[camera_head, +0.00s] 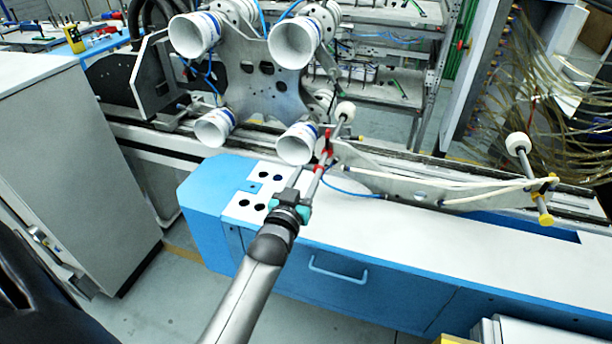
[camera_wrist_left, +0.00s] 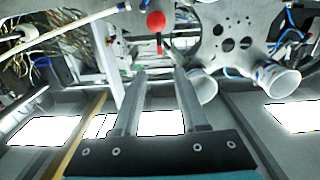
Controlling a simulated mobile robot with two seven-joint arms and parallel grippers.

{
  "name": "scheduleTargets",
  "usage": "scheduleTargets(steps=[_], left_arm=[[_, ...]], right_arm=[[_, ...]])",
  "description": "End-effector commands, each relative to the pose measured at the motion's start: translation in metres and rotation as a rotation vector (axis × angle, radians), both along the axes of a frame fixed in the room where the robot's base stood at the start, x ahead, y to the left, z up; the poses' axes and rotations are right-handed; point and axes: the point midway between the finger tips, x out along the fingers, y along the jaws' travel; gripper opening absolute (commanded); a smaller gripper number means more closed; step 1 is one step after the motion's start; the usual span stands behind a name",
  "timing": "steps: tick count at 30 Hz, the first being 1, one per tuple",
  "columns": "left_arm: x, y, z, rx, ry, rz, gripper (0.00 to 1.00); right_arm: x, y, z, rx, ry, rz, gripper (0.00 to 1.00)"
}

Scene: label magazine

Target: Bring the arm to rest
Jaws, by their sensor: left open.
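My left arm comes in from the bottom of the head view and reaches over the blue and white machine bench (camera_head: 450,235). Its gripper (camera_head: 308,178) is above the bench top, just below the label magazine's frame with white cups. In the left wrist view the two grey fingers (camera_wrist_left: 160,75) stand apart with nothing between them. A red round knob (camera_wrist_left: 156,20) shows beyond the fingertips. It appears apart from them, but the depth is hard to judge. My right gripper is not in view.
White cups (camera_head: 294,40) sit on a metal plate (camera_head: 250,85) close beyond the gripper. A rod with a white ball end (camera_head: 345,110) and red parts (camera_head: 325,148) rises near the fingertips. A grey cabinet (camera_head: 75,170) stands left. Floor shows between cabinet and bench.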

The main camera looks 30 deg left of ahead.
Motion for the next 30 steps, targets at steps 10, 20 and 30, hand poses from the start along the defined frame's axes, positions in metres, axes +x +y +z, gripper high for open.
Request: scheduleTargets(steps=[10,20,30], left_arm=[[-0.003,-0.001,0.000,-0.001,0.000,0.000,0.42],[-0.004,-0.002,-0.001,-0.001,0.011,-0.002,0.42],[-0.049,-0.043,-0.045,-0.011,0.364,-0.086,0.42]], right_arm=[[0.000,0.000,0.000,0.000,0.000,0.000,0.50],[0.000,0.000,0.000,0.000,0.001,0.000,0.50],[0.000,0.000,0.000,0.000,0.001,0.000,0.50]])
